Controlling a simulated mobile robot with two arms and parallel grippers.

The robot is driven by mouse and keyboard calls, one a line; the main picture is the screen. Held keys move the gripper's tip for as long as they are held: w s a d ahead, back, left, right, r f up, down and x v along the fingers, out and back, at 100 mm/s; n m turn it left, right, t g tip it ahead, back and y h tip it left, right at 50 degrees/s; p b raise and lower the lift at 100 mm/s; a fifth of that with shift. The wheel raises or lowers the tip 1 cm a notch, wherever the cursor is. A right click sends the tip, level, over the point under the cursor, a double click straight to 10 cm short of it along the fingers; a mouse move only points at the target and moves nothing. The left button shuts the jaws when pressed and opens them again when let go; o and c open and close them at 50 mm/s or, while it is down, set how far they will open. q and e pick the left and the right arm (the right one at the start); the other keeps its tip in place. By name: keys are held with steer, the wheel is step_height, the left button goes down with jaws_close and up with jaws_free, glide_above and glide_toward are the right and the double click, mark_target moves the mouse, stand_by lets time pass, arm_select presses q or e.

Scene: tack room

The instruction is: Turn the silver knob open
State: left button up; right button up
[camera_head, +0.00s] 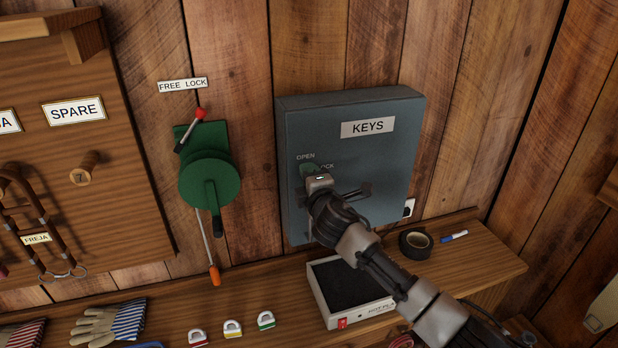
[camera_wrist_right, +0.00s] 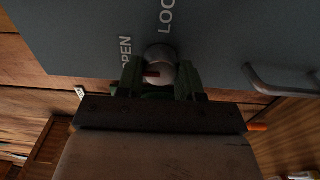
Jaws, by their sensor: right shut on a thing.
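The blue-grey key cabinet (camera_head: 355,190) hangs on the plank wall, with a "KEYS" label and the words "OPEN" and "LOCK" on its door. The round silver knob (camera_wrist_right: 160,56) sits below these words, with a short reddish mark on its face. My right gripper (camera_head: 312,171) is at the knob and mostly hides it in the head view. In the right wrist view the green fingers (camera_wrist_right: 160,78) are shut on the knob, one on each side. Which word the mark points to is not clear. My left gripper is not in view.
A cabinet handle (camera_wrist_right: 282,82) is right of the knob. A green crank device (camera_head: 208,182) is on the wall at left.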

steer(key=o, duration=0.9)
steer(key=b+v, duration=0.2)
steer(key=v, duration=0.8)
steer(key=shift+s+d, duration=0.15)
steer(key=shift+s, duration=0.25)
